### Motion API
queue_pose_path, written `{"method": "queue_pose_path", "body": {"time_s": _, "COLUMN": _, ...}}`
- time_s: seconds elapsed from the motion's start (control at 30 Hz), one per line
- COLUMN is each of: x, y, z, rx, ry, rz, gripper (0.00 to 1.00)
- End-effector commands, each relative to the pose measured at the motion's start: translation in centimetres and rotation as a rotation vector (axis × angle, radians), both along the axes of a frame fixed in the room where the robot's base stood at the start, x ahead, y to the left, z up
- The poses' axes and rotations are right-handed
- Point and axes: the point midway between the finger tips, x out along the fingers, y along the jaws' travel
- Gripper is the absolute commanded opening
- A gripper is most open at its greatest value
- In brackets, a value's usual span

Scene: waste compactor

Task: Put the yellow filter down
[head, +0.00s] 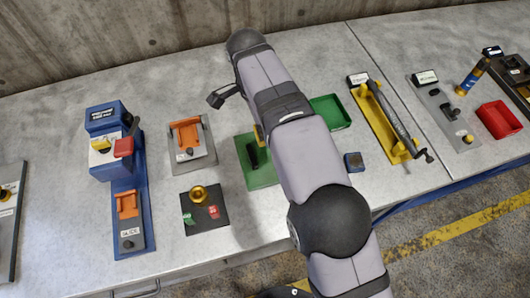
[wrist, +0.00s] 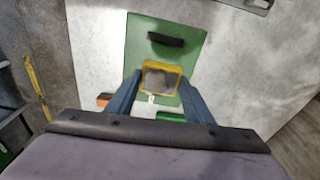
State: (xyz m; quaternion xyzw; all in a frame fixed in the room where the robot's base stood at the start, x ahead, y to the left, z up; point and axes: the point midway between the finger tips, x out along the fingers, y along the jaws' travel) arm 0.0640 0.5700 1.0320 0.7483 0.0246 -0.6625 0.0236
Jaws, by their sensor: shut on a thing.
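The yellow filter (wrist: 147,82), a yellow frame with a grey middle, sits between the two blue fingers of my gripper (wrist: 160,79) in the wrist view. My gripper is shut on it. Behind it lies a green plate (wrist: 190,56) with a black handle (wrist: 166,40). I cannot tell whether the filter touches the plate. In the head view my arm hides most of the gripper and filter; only a small yellow bit (head: 259,134) shows beside the arm, above the green plate (head: 262,178).
A black plate with a brass knob (head: 198,192) and an orange holder on a grey plate (head: 187,137) lie to the left. A blue machine (head: 104,140) stands farther left. A green tray (head: 331,112), small blue block (head: 354,162) and yellow fixture (head: 384,120) are right of my arm.

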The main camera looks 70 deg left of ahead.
Motion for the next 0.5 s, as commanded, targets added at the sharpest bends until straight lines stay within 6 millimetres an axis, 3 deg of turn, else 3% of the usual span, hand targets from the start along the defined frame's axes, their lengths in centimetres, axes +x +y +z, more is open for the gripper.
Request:
{"method": "queue_pose_path", "body": {"time_s": 0.17, "x": 0.0, "y": -0.1, "z": -1.1, "rx": -0.003, "ry": 0.0, "rz": 0.0, "gripper": 0.2}}
{"method": "queue_pose_path", "body": {"time_s": 0.5, "x": 0.0, "y": 0.0, "z": -5.6, "rx": -0.001, "ry": 0.0, "rz": 0.002, "gripper": 0.2}}
